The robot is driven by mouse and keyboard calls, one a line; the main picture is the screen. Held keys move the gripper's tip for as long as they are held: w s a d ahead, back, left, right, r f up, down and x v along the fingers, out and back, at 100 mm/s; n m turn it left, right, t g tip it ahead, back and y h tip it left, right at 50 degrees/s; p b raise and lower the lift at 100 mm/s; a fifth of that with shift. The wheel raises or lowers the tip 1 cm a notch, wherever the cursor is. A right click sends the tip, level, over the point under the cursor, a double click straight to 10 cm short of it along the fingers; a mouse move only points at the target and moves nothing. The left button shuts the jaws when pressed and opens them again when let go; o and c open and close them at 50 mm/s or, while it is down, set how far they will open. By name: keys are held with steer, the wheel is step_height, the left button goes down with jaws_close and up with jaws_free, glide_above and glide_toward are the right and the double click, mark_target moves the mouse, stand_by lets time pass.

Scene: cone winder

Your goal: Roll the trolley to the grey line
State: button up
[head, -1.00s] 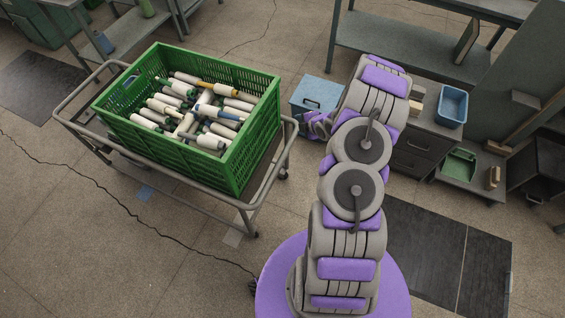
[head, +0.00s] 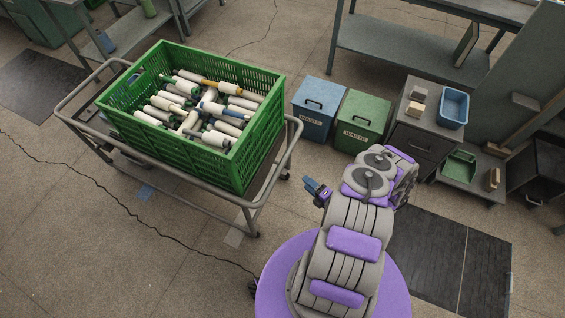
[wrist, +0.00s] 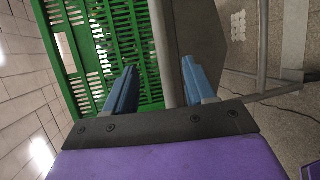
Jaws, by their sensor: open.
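The trolley (head: 262,205) is a grey tubular frame on small wheels at the left of the head view. It carries a green slatted crate (head: 190,160) full of yarn cones (head: 200,110). My gripper (head: 316,190) is open, just right of the trolley's right end in the head view. In the wrist view its blue fingers (wrist: 160,88) point toward the green crate, with a grey trolley bar (wrist: 168,40) appearing between them. I cannot tell whether they touch it.
A blue waste bin (head: 316,110) and a green waste bin (head: 362,122) stand right of the trolley, beside a grey cabinet (head: 422,135). Benches line the back.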

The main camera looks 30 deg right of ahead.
steer(key=b, duration=0.3)
glide_toward(283, 162)
step_height(283, 162, down, 2)
steer(key=w, duration=0.2)
steer(key=x, duration=0.2)
steer(key=b+x, duration=0.1)
steer(key=x, duration=0.2)
steer(key=b+x, duration=0.1)
steer(key=x, duration=0.2)
steer(key=shift+a+r, duration=0.1)
steer(key=shift+a, duration=0.2)
steer(key=shift+w+d+b, duration=0.3)
steer(key=shift+w+d, duration=0.1)
steer(key=shift+w, duration=0.05)
steer(key=shift+a, duration=0.3)
steer(key=shift+c, duration=0.6)
steer(key=shift+a, duration=0.15)
steer(key=shift+c, duration=1.4)
steer(key=shift+d, duration=0.3)
jaws_close()
